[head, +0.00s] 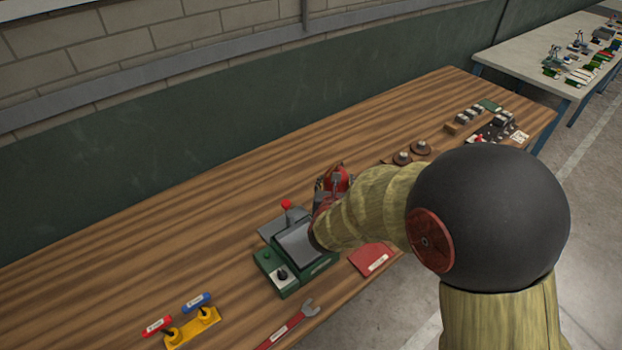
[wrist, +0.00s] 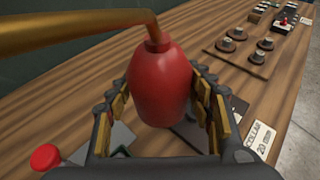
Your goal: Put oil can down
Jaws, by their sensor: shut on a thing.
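A red oil can (wrist: 160,85) with a brass spout (wrist: 85,34) stands upright between the yellow-padded fingers of my gripper (wrist: 161,110) in the wrist view. My gripper is shut on it. In the head view the oil can (head: 338,178) shows partly behind my gripper (head: 328,190), over the wooden workbench (head: 205,225). It is behind and to the right of the green device. The can's base is hidden, so I cannot tell whether it touches the bench.
A green device (head: 283,285) with a red-knobbed lever stands close by. A red plate (head: 372,259), a red wrench (head: 290,326) and a yellow holder (head: 194,328) lie nearer the front. Round pieces on a wooden board (head: 410,157) are beyond. The bench's left part is clear.

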